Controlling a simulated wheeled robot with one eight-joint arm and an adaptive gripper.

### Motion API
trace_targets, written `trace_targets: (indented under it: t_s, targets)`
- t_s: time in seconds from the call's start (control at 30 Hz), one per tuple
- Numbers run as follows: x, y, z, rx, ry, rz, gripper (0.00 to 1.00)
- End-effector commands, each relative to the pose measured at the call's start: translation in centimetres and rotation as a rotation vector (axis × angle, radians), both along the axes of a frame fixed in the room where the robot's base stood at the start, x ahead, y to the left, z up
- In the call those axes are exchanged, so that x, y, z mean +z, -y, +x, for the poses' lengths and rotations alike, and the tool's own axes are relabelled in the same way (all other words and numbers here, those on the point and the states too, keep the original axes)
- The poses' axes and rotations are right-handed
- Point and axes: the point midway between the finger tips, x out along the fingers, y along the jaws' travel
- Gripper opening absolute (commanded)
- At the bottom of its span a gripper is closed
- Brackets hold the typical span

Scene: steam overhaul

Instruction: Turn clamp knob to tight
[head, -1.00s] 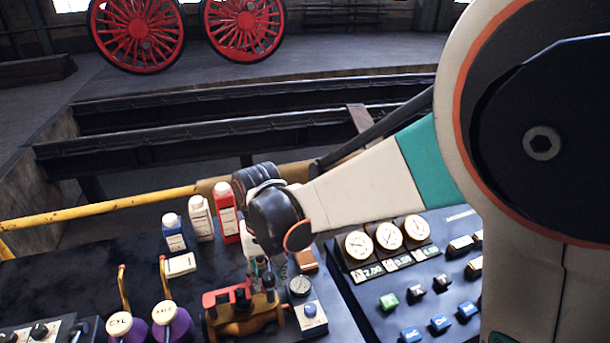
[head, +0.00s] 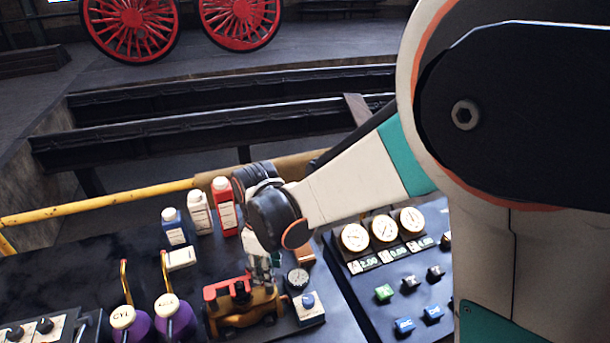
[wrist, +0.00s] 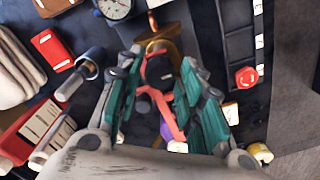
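The brass fixture (head: 236,318) with a red clamp bar (head: 222,286) and small black knobs stands on the dark bench in the head view. The red bar (wrist: 172,118) also shows in the wrist view, with a black knob (wrist: 158,72) on the fixture. I cannot read a tight mark. My gripper (head: 263,268) points down at the fixture's back right. In the wrist view my gripper (wrist: 162,66) is open, with its teal-padded fingers on either side of the black knob. Gaps show beside the knob, and contact is not clear.
A pressure gauge (head: 297,278) and a blue-knobbed box (head: 309,308) stand close right of the fixture. Purple oil cans (head: 175,320) stand left. A red bottle (head: 224,208) and other bottles stand behind. A gauge panel (head: 385,262) with buttons lies right.

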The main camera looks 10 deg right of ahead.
Motion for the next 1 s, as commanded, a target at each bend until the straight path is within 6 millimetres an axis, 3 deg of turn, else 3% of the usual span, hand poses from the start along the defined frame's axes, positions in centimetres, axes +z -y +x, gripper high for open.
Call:
trace_targets:
  t_s: [1.0]
  targets:
    - [0.39, -0.03, 0.10, 1.081, 0.000, 0.000, 0.35]
